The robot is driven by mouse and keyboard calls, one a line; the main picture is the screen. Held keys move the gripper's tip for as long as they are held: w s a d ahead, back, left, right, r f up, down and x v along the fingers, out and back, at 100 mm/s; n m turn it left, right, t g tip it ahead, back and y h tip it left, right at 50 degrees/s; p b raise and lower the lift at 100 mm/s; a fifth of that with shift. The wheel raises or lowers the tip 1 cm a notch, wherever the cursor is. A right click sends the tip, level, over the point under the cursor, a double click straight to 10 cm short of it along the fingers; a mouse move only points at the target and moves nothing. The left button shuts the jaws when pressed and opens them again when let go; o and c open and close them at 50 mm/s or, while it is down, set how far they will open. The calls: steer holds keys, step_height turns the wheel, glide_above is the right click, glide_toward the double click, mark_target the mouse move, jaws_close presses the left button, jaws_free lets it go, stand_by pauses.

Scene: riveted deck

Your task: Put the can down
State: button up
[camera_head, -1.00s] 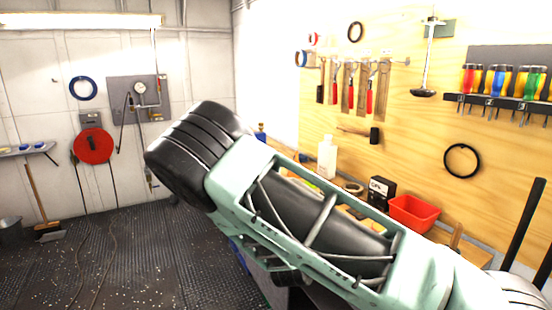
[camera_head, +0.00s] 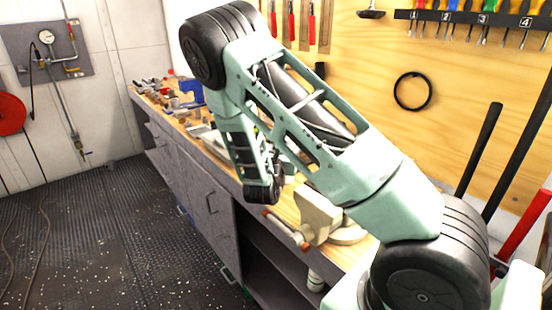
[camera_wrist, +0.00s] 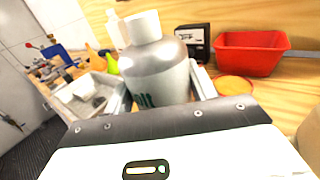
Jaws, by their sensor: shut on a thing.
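The can (camera_wrist: 158,72) is a silver-grey bottle-shaped can with a white cap and dark green marks low on its side. It stands nearly upright in the wrist view. My gripper (camera_wrist: 160,88) is shut on it, with a pale finger at each side of its body. The can's bottom is hidden behind the gripper's body, so I cannot tell whether it touches the bench. In the head view my arm reaches over the wooden workbench (camera_head: 222,152), and the can and fingertips are hidden behind my arm.
A red bin (camera_wrist: 248,54), a black box (camera_wrist: 193,42) and an orange ring (camera_wrist: 236,86) lie beyond the can to the right. A grey tray (camera_wrist: 82,108) is at left. A cream vise (camera_head: 318,216) sits on the bench's near part; a blue vise (camera_head: 190,91) stands farther back.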

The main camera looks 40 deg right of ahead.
steer(key=shift+f, duration=2.2)
steer(key=shift+f, duration=0.2)
steer(key=o, duration=1.2)
steer(key=shift+r, duration=0.2)
steer(key=b+v, duration=0.2)
steer(key=v, duration=1)
